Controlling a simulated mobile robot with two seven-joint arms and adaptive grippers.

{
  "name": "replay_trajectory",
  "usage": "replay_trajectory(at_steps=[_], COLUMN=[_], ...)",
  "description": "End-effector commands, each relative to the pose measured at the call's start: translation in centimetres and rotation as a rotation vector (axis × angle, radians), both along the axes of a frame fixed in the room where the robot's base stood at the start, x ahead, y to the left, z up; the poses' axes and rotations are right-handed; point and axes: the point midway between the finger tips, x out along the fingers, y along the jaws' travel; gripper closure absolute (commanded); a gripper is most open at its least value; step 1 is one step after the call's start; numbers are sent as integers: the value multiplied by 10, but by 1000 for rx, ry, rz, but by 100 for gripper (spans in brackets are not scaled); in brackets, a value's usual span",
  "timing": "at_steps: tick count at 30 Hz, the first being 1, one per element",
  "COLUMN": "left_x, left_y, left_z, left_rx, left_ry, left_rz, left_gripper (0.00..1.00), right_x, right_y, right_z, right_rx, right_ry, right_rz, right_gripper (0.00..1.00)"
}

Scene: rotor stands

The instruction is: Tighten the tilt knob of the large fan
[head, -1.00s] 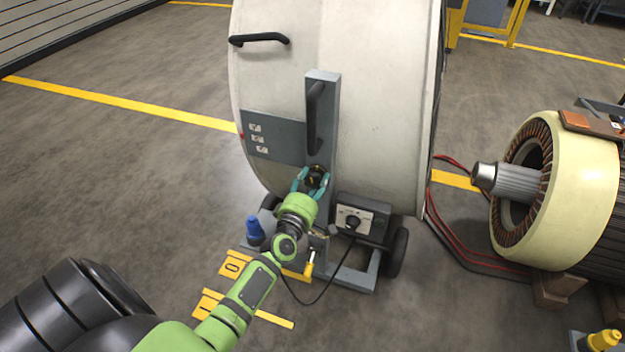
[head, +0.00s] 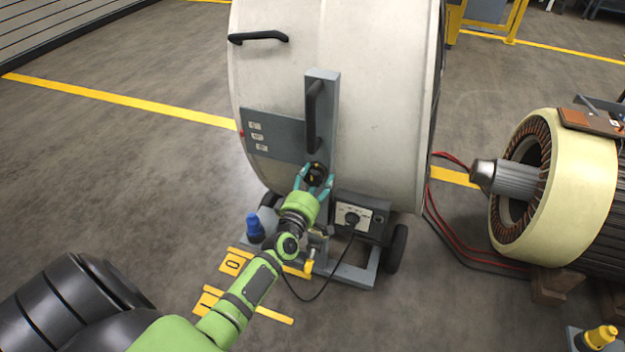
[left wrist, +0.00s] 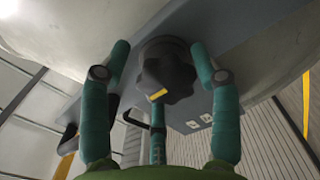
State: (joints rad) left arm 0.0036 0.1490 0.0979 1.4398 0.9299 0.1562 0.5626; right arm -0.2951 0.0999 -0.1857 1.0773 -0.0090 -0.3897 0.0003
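The large fan (head: 385,110) is a pale drum on a grey wheeled stand (head: 323,90). Its tilt knob (head: 317,174) is dark and lobed, on the stand's upright below a black handle. In the left wrist view the knob (left wrist: 166,75) shows a yellow mark at its lower left. My left gripper (head: 315,177) has its teal fingers spread around the knob. In the left wrist view, the gripper (left wrist: 160,50) shows a clear gap between the left finger and the knob; the right finger is close to its edge. Contact of the third finger, below, cannot be told. My right gripper is not in view.
A control box (head: 362,217) with a dial sits on the stand right of my left gripper. A blue-capped object (head: 254,228) stands to the left. A large cream motor stator (head: 560,200) stands at right, with red cables (head: 450,240) on the floor. Floor at left is open.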

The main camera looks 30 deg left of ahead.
Motion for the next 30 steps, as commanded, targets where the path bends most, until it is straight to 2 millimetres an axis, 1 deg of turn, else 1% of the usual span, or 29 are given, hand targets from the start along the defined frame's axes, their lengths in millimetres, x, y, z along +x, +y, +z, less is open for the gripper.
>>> replay_trajectory(at_steps=[7,10,14,17,24,27,30], left_x=[-1,-3,-13,-31,-81,-97,-109], left_y=[2,3,0,-4,-17,-21,-24], left_z=[-1,-1,-2,-2,-2,-2,-2], left_rx=[0,0,-1,-1,0,0,-1], left_ry=[0,0,1,2,3,2,2], left_rz=[6,7,7,8,5,5,4], left_gripper=[27,27,27,27,27,27,27], right_x=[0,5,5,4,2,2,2], right_y=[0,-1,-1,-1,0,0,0], right_z=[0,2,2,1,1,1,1], right_rx=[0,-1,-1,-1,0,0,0], right_ry=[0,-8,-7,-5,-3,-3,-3], right_rz=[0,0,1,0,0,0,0], right_gripper=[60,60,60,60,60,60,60])
